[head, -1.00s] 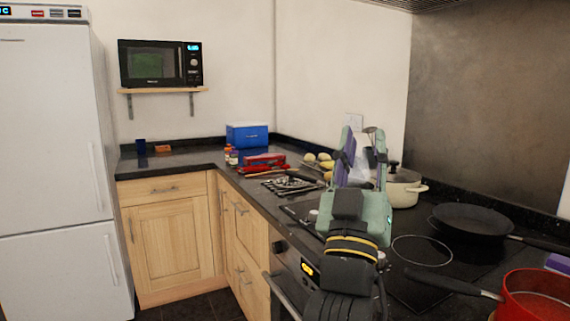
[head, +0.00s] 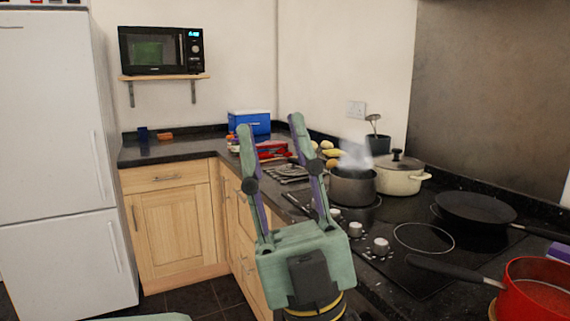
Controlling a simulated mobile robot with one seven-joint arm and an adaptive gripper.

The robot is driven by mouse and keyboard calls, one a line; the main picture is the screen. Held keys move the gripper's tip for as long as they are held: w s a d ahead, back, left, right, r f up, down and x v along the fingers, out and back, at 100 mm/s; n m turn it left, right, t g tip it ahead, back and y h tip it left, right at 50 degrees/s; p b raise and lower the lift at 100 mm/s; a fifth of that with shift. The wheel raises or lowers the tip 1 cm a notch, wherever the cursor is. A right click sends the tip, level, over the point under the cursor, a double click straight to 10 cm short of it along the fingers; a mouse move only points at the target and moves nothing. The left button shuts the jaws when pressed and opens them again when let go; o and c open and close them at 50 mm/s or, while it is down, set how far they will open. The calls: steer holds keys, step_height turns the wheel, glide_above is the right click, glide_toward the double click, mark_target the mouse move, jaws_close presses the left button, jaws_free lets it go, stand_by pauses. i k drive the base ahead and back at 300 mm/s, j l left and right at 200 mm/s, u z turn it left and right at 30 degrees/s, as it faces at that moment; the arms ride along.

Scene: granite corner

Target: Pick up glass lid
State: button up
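What looks like the glass lid (head: 291,171) lies on a dark slatted rack on the counter, left of a steaming grey saucepan (head: 352,186). It is small in view and partly hidden by my right finger. My gripper (head: 270,127) points up and away in the picture, its two green and purple fingers spread wide with nothing between them. I cannot tell the exact distance to the lid.
Saucepan handles stick out. Red packets (head: 270,150) and a blue box (head: 249,123) are behind the rack. Open floor lies left.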

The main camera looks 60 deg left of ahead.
mark_target(289, 169)
steer(key=u, duration=1.75)
steer(key=k+j+z, duration=0.15)
steer(key=z, duration=1.2)
steer(key=j+z, duration=0.45)
steer(key=j, duration=2.85)
